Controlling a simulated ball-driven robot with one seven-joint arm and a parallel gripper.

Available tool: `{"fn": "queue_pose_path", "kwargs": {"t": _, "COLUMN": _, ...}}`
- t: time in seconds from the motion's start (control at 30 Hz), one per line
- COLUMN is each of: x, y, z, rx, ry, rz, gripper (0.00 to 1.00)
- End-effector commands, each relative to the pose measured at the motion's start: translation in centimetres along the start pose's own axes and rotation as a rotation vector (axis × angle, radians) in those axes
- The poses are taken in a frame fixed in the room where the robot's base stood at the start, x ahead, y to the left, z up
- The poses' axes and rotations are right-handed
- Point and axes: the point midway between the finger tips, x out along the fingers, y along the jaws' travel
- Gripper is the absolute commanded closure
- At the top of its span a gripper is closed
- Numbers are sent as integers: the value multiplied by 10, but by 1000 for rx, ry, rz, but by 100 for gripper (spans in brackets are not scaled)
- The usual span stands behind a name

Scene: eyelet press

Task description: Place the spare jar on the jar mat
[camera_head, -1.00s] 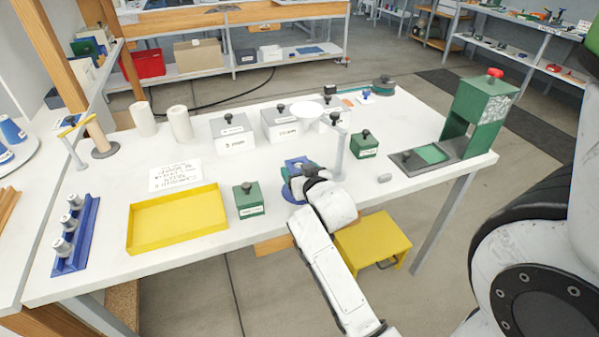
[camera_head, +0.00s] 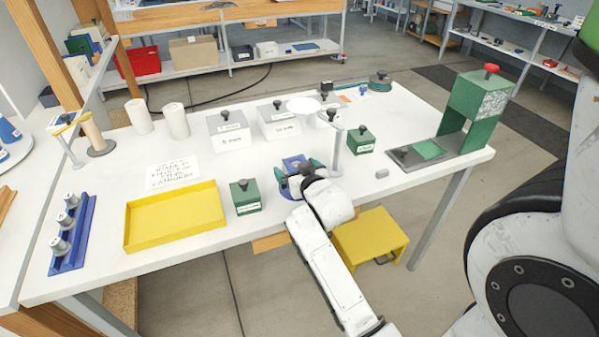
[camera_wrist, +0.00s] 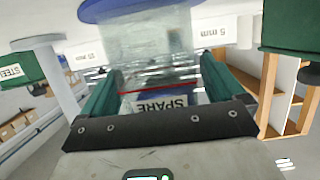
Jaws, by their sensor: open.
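My gripper (camera_head: 297,170) is low over the front edge of the table, with its green fingers apart. In the wrist view, which is upside down, the clear spare jar (camera_wrist: 150,40) lies between the open fingers (camera_wrist: 160,75). Its label (camera_wrist: 165,103) reads "SPARE". I cannot tell whether either finger touches it. A round blue disc (camera_wrist: 125,9) shows at the jar's table end; it also shows partly under the gripper in the head view (camera_head: 287,190). A small blue square (camera_head: 292,161) shows just beyond the fingers. I cannot tell which blue piece is the jar mat.
Green boxes stand left (camera_head: 245,197) and right (camera_head: 361,140). A yellow tray (camera_head: 175,243) lies left, a green press (camera_head: 476,110) stands right.

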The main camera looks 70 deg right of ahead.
Motion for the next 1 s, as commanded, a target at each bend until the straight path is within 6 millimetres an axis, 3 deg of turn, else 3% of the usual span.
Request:
{"fn": "queue_pose_path", "kwargs": {"t": 0.17, "x": -16, "y": 0, "z": -1, "rx": 0, "ry": 0, "rz": -1, "gripper": 5}}
{"fn": "queue_pose_path", "kwargs": {"t": 0.6, "x": -100, "y": 0, "z": -1, "rx": 0, "ry": -1, "rz": -1, "gripper": 5}}
{"fn": "queue_pose_path", "kwargs": {"t": 0.8, "x": -118, "y": 0, "z": -1, "rx": 0, "ry": -1, "rz": 0, "gripper": 5}}
{"fn": "queue_pose_path", "kwargs": {"t": 1.0, "x": -121, "y": -7, "z": 5, "rx": -8, "ry": -30, "rz": -15, "gripper": 5}}
